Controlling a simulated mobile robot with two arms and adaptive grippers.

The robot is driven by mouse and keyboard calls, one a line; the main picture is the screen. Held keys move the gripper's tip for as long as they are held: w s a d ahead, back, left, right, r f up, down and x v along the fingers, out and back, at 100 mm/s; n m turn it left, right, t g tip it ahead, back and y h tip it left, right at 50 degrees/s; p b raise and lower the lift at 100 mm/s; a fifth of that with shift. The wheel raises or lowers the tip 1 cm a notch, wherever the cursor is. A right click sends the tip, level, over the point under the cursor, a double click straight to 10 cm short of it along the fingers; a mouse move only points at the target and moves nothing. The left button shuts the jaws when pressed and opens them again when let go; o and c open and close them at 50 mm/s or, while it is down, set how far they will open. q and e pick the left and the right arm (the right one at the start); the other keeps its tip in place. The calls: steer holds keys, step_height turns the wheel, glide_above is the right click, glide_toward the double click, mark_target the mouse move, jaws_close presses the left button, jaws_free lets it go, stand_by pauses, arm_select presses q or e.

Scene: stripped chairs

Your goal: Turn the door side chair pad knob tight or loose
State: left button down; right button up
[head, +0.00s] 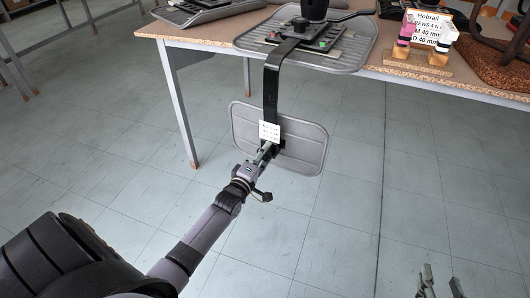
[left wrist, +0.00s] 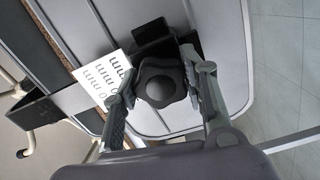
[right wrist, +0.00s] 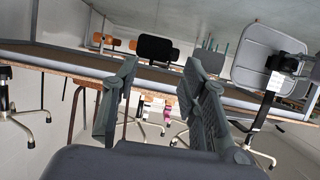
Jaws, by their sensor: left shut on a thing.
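A stripped chair lies on the table, its grey seat pan (head: 355,52) on top and a black bar (head: 272,85) running down past the table edge to a grey back pad (head: 305,142). In the left wrist view, a dark lobed knob (left wrist: 160,82) sits on the pad's bracket, beside a white printed card (left wrist: 98,78). My left gripper (head: 266,154) reaches the pad from below, its fingers closed on opposite sides of the knob. In the head view the gripper hides the knob. My right gripper (right wrist: 158,80) is open and empty; its fingertips show at the head view's bottom right (head: 440,284).
The wooden-edged table (head: 215,46) stands at the back, with a leg (head: 181,110) left of the pad. A stand (head: 418,66) with pink parts and a label sits on it, and another grey chair part (head: 205,8) at the left. The tiled floor in front is clear.

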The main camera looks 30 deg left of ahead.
arm_select(q)
steer(key=shift+a+r, duration=0.1)
steer(key=shift+r, duration=0.1)
steer(key=shift+n, duration=0.8)
steer(key=shift+n+p, duration=0.4)
steer(key=shift+n, duration=1.7)
steer(key=shift+n+b, duration=0.3)
steer(key=shift+n, duration=0.7)
steer(key=c, duration=1.3)
jaws_free()
steer(key=o, duration=0.7)
steer(key=shift+f, duration=0.1)
steer(key=shift+c, duration=0.2)
arm_select(e)
steer(key=shift+s+d+f+g, duration=0.15)
steer(key=shift+s+f+g, duration=0.2)
steer(key=shift+f, duration=0.25)
